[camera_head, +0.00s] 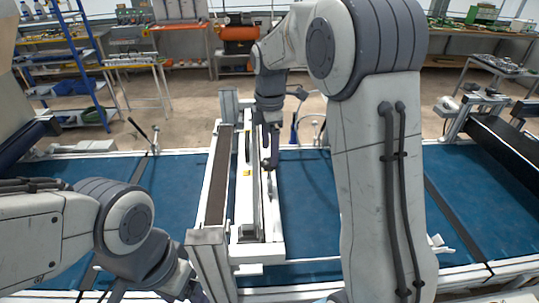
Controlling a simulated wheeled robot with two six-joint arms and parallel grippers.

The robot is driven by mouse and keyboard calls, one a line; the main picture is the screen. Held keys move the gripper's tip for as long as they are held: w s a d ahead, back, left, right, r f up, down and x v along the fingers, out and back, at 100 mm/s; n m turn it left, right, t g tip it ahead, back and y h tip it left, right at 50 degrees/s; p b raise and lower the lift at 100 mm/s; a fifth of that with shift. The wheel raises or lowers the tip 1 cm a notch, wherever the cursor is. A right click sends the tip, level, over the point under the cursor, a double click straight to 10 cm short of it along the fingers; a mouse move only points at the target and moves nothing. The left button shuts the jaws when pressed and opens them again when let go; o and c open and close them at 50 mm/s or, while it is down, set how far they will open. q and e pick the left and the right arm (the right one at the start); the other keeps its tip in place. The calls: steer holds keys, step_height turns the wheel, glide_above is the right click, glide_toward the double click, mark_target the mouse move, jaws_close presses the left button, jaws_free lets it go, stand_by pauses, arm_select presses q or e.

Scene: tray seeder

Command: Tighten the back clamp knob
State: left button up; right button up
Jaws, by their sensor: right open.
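The seeder frame, a pale long unit with a brown strip (218,178), stands across the blue tray bed in the middle. My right gripper (269,160) hangs over the right side of this frame, pointing down. It is open, and nothing shows between its fingers. I cannot pick out the back clamp knob; my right wrist and gripper cover part of the frame's back end. My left gripper (182,288) is low at the left, cut by the bottom edge, and I cannot tell its jaw state.
The blue bed (308,200) is clear right of the frame. A thin rod with a dark handle (139,128) stands by the bed's back rail at the left. A blue ladder (88,65), benches and an orange machine (239,33) are farther back.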

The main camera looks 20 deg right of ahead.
mark_target(266, 165)
steer(key=shift+f, duration=1.6)
steer(key=shift+c, duration=0.3)
jaws_close()
